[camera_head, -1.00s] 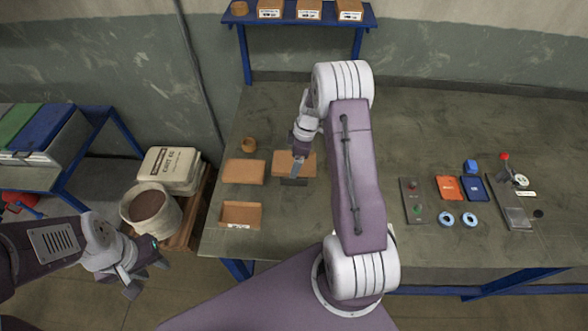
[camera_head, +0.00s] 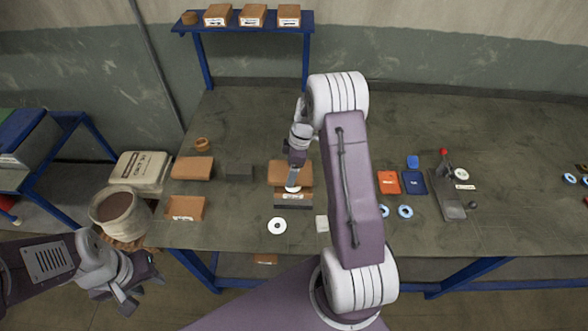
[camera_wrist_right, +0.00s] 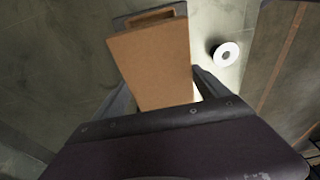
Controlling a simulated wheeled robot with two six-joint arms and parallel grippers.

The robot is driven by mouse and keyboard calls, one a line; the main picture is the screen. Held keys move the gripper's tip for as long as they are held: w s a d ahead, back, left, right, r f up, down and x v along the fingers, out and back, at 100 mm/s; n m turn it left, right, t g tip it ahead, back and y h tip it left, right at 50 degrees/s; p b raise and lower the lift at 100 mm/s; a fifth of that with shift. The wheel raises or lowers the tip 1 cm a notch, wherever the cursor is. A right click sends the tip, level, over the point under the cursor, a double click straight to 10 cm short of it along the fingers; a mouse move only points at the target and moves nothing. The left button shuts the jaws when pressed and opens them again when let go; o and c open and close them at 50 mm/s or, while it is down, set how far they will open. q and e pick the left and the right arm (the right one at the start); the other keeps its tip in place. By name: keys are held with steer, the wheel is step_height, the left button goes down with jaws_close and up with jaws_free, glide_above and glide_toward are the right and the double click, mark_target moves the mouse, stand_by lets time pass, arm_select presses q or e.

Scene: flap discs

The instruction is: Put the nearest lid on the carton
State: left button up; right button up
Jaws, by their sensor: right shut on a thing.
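My right gripper (camera_head: 292,184) is shut on a brown lid (camera_head: 281,171), which shows between the fingers in the wrist view (camera_wrist_right: 152,65). The carton (camera_head: 293,197), brown with a white label on its front, stands under and just in front of the lid. In the wrist view the carton's open rim (camera_wrist_right: 150,20) shows beyond the lid's far end. The lid overlaps the carton in both views; I cannot tell whether they touch. A second brown piece like a lid (camera_head: 192,168) lies farther left. My left gripper (camera_head: 136,290) is open and empty, off the table's left front.
An open brown box (camera_head: 185,208) stands at the left. A dark pad (camera_head: 240,173) is bare. A white disc (camera_head: 277,226) lies before the carton, also in the wrist view (camera_wrist_right: 225,54). Red and blue packs (camera_head: 389,182) and a tool stand (camera_head: 453,209) lie right of my arm.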

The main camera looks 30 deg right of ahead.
steer(key=shift+s+d+f, duration=0.1)
steer(key=shift+f, duration=0.35)
steer(key=shift+s+d+f+b, duration=0.45)
steer(key=shift+s+f+b, duration=0.1)
steer(key=shift+f+b, duration=0.25)
steer(key=f, duration=0.1)
steer(key=f+b, duration=0.1)
steer(key=f, duration=0.1)
steer(key=shift+w+a+f+b, duration=0.15)
steer(key=shift+w+a+b, duration=0.1)
steer(key=shift+b, duration=0.15)
steer(key=shift+w+f, duration=0.15)
steer(key=shift+r+p, duration=0.6)
steer(key=shift+r, duration=0.25)
steer(key=shift+d+r, duration=0.1)
steer(key=shift+r, duration=0.25)
steer(key=shift+s+r, duration=0.2)
steer(key=shift+s, duration=0.1)
arm_select(q)
steer(key=shift+s+d+f, duration=0.4)
steer(key=shift+s+f, duration=0.2)
steer(key=shift+f, duration=0.25)
steer(key=shift+w, duration=0.15)
arm_select(e)
steer(key=shift+w+f, duration=0.1)
steer(key=shift+w, duration=0.1)
